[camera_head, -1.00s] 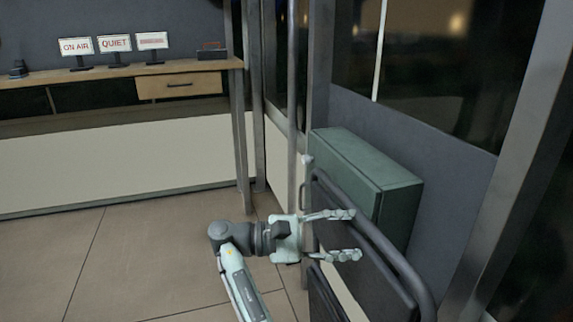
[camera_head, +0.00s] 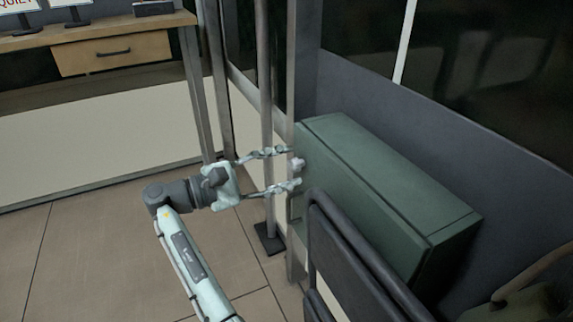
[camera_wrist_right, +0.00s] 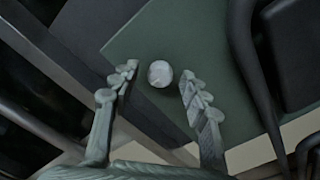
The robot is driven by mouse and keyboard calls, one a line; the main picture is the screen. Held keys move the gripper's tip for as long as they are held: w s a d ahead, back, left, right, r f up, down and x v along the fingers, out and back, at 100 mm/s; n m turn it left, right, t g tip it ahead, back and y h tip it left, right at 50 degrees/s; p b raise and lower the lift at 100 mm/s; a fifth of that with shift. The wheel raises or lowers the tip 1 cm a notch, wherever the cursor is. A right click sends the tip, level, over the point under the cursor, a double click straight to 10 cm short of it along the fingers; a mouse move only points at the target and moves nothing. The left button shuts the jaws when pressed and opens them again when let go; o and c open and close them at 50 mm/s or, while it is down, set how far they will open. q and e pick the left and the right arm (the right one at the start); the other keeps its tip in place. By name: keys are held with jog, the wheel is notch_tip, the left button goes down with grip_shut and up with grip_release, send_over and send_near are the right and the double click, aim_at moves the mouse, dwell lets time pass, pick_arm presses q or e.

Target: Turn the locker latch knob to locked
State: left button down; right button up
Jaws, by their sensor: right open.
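The locker (camera_head: 385,190) is a dark green box against the wall at the right of the head view; its green front also fills the middle of the right wrist view (camera_wrist_right: 200,35). A small pale latch knob (camera_head: 298,165) sticks out of its front near the left end. The knob (camera_wrist_right: 160,74) shows round and whitish in the right wrist view, between and just beyond my fingertips. My right gripper (camera_head: 284,168) is open, its fingers pointing at the knob, with no clear contact. Whether the knob is locked cannot be told. My left gripper is not in view.
A black tubular-framed chair (camera_head: 350,265) stands close in front of the locker's right part. A grey vertical post (camera_head: 267,130) rises just behind my right gripper. A wooden desk with a drawer (camera_head: 110,55) stands at the back left. The floor at left is clear.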

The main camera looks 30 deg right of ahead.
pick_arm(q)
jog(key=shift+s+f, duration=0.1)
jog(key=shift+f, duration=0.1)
pick_arm(e)
jog(key=shift+s+d, duration=0.15)
jog(key=shift+d, duration=0.35)
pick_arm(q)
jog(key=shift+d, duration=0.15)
pick_arm(e)
jog(key=shift+c, duration=0.4)
grip_shut()
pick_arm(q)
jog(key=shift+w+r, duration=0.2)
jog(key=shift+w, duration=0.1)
